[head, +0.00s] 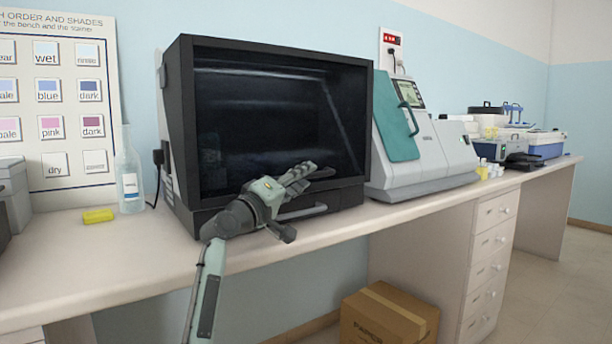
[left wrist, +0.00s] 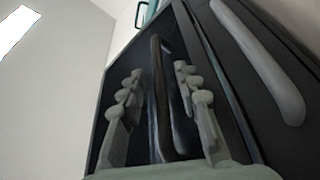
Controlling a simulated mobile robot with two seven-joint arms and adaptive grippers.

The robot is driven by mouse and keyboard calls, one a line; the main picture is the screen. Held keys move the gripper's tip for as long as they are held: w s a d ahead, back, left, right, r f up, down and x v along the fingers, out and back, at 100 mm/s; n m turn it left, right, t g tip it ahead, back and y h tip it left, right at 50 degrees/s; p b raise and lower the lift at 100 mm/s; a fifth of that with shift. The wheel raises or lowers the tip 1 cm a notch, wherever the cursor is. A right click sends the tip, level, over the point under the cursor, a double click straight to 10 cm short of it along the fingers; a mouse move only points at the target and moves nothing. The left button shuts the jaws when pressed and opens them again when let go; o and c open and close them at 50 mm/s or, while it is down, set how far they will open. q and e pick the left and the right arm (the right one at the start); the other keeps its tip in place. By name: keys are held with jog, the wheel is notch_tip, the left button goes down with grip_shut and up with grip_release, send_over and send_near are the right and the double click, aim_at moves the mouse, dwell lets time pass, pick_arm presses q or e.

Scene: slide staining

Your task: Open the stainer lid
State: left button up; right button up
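The stainer (head: 280,120) is a black box on the bench with a large dark glossy front lid, which is shut. My left gripper (head: 308,177) is at the lower edge of this lid, its fingers pointing right. In the left wrist view, a dark handle bar (left wrist: 160,90) runs between the two fingers of my left gripper (left wrist: 160,85). The fingers are open, with visible gaps to the bar. Most of this bar is hidden behind the gripper in the head view. My right gripper is not in view.
A lighter grey handle (head: 302,211) sits on the front strip below the lid. A machine with a teal cover (head: 397,120) stands close on the right. A clear bottle (head: 130,180) and a yellow block (head: 98,216) are on the left. A cardboard box (head: 390,315) is below the bench.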

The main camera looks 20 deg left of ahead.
pick_arm(q)
jog(key=shift+w+d+r, duration=0.15)
jog(key=shift+w+d, duration=0.05)
jog(key=shift+w, duration=0.4)
grip_shut()
